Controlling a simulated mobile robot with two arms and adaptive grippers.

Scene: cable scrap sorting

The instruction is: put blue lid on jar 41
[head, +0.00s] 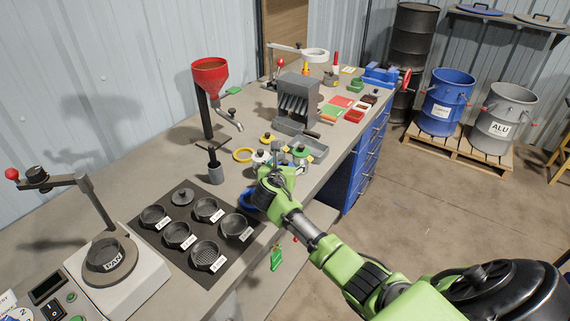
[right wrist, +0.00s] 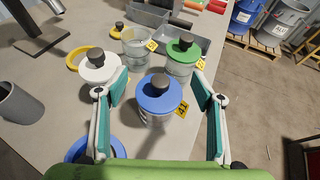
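The blue lid (right wrist: 158,94) with its dark knob sits on top of a clear jar (right wrist: 152,122), looking level. The jar's yellow tag (right wrist: 183,108) appears to read 41. My right gripper (right wrist: 158,84) is open, with one teal-padded finger on each side of the lid and a gap to it on both sides. In the head view my right gripper (head: 273,182) is over the jar group and hides most of this jar and lid. My left gripper is not in view.
A white-lidded jar (right wrist: 99,68) and a green-lidded jar (right wrist: 182,52) stand close behind. An open tagged jar (right wrist: 136,45) is further back. A blue ring (right wrist: 95,150) and a yellow ring (head: 243,155) lie on the bench. A black mat (head: 170,245) with labelled pans lies left.

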